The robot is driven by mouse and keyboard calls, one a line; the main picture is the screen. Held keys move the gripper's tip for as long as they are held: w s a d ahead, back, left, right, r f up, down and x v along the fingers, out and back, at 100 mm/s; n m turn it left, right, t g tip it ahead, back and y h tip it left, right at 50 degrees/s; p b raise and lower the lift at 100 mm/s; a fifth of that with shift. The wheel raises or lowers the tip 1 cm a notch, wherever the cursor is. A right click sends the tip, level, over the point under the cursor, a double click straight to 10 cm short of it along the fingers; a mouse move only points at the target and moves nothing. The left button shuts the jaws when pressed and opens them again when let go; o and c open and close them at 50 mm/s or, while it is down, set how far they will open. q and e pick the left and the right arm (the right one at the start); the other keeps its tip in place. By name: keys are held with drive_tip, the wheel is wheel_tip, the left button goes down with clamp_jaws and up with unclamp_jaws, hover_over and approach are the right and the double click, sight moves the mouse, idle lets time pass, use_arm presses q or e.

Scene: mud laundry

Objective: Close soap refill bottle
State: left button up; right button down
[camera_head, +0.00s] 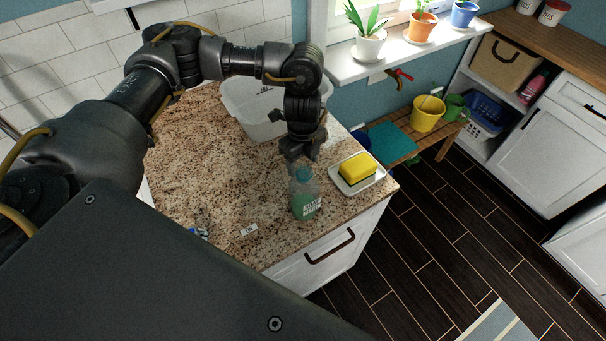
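The soap refill bottle (305,201) stands upright on the speckled countertop (205,160), near its front right edge. It is clear with green liquid, a pale label and a blue-green top (303,174). Whether that top is fully closed cannot be told at this size. My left arm comes in from the left and reaches over the counter. My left gripper (302,163) points down at the bottle's top, just behind and above it. Its fingers are small and dark, and their opening cannot be made out. My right gripper is not in view.
A yellow sponge (357,168) lies on a white dish (375,181) right of the bottle. A whitish basin (247,118) stands behind my gripper. A small label (243,230) and a blue-and-white item (197,232) lie front left. The middle left counter is clear.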

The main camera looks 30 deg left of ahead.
use_arm(q)
drive_tip(key=shift+w+f+p, duration=0.1)
drive_tip(key=shift+f+p, duration=0.35)
drive_tip(key=shift+f, duration=2.15)
drive_tip(key=c, duration=1)
